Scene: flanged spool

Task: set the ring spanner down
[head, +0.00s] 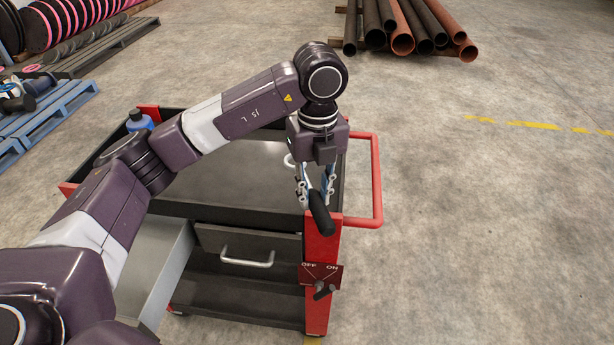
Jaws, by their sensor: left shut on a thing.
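My left gripper (315,193) is over the front right corner of the red and dark tool trolley's top. It is shut on the ring spanner. The spanner's thick black handle (321,215) slants out between the fingers toward the front, over the trolley's front edge. A pale curved bit just left of the gripper body looks like its ring end, mostly hidden behind the gripper. I cannot tell whether the spanner touches the trolley. My right gripper is not in view.
The trolley top (240,180) is mostly bare. A drawer (165,270) stands open at the left. A red side rail (377,180) and an OFF/ON switch panel (320,276) stick out. Pipes (410,30) lie behind.

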